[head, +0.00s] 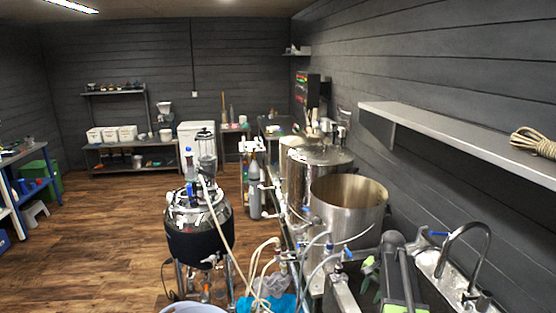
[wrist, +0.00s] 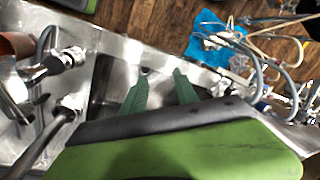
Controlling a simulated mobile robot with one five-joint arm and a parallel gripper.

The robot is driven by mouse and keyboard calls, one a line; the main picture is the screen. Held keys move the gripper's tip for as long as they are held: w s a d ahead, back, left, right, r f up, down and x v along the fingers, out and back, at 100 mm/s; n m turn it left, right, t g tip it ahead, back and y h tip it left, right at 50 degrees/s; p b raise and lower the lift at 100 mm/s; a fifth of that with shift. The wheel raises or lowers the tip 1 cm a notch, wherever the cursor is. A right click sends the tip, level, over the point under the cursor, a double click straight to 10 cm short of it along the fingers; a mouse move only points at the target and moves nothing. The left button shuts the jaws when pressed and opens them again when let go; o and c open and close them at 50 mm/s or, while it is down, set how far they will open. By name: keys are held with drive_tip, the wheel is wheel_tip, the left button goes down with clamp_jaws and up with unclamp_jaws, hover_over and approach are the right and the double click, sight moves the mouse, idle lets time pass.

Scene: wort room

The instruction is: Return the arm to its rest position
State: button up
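The arm is low, close to the counter in the head view. I cannot tell whether the fingertips touch the steel.
A curved tap (head: 480,232) stands right of my arm. Hoses and a blue cloth (wrist: 207,42) lie close by. A wall shelf (head: 440,128) with rope (head: 535,142) hangs above. Wooden floor (head: 120,230) at left is mostly clear.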

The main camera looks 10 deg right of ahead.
drive_tip(key=s+a+f+n+b, duration=0.2)
drive_tip(key=s+a+f, duration=0.1)
drive_tip(key=a, duration=0.5)
drive_tip(key=s+a+f+n+b, duration=0.2)
drive_tip(key=a+n, duration=0.1)
drive_tip(key=a, duration=0.5)
drive_tip(key=s+a+f+n+b, duration=0.2)
drive_tip(key=s+a+f, duration=0.1)
drive_tip(key=a, duration=0.6)
drive_tip(key=s+n, duration=0.1)
drive_tip(key=s+n+g, duration=0.1)
drive_tip(key=s, duration=0.1)
drive_tip(key=s+n+h, duration=0.1)
drive_tip(key=shift+s+d+r, duration=0.15)
drive_tip(key=shift+d, duration=0.2)
